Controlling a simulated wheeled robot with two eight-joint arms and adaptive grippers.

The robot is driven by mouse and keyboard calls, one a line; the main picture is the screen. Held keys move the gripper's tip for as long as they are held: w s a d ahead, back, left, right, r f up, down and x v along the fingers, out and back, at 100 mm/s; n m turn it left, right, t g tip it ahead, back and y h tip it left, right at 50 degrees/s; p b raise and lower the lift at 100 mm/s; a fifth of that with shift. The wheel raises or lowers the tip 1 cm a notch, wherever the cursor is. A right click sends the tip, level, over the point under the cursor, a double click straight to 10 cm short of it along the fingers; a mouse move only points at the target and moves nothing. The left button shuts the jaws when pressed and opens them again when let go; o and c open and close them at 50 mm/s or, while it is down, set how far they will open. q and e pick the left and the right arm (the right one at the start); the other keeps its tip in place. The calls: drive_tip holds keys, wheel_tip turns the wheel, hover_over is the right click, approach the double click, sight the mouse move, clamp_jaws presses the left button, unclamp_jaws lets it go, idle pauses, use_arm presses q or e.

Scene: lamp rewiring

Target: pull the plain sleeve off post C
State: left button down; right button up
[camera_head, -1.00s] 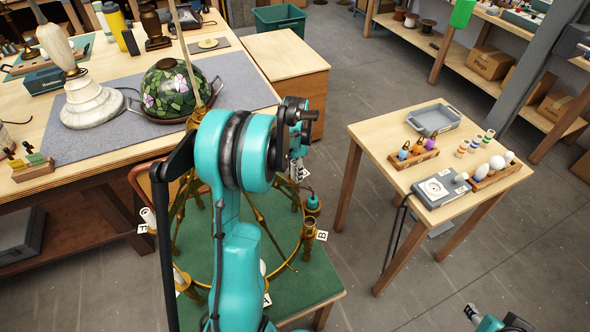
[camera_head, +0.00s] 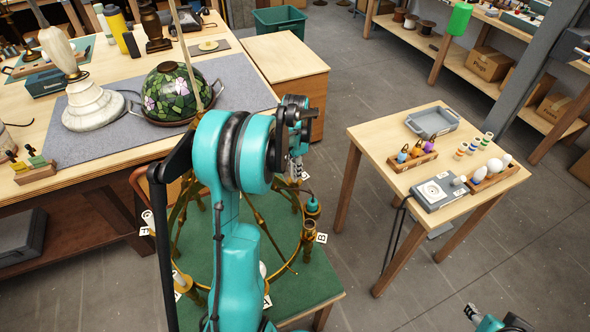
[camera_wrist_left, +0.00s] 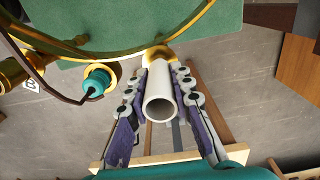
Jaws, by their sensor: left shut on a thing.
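The plain white sleeve (camera_wrist_left: 160,104) is a hollow tube between the two fingers of my left gripper (camera_wrist_left: 160,84) in the left wrist view. The fingers press on it from both sides, and its open end faces the camera. Its far end meets a brass cup (camera_wrist_left: 157,56); I cannot tell whether it still sits around a post there. In the head view my left gripper (camera_head: 297,160) is at the back right of the brass ring frame (camera_head: 178,222), mostly hidden by my arm. My right gripper (camera_head: 472,312) barely shows at the lower right; its fingers are unclear.
A teal-capped post (camera_wrist_left: 97,82) stands close beside the left gripper, near a tag marked B (camera_head: 321,238). The frame stands on a green-topped stand (camera_head: 315,277). A side table (camera_head: 382,130) at right holds a grey tray (camera_head: 432,122). Open floor lies between them.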

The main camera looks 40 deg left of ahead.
use_arm(q)
drive_tip(key=shift+r+p, duration=2.75)
drive_tip(key=shift+r, duration=1.25)
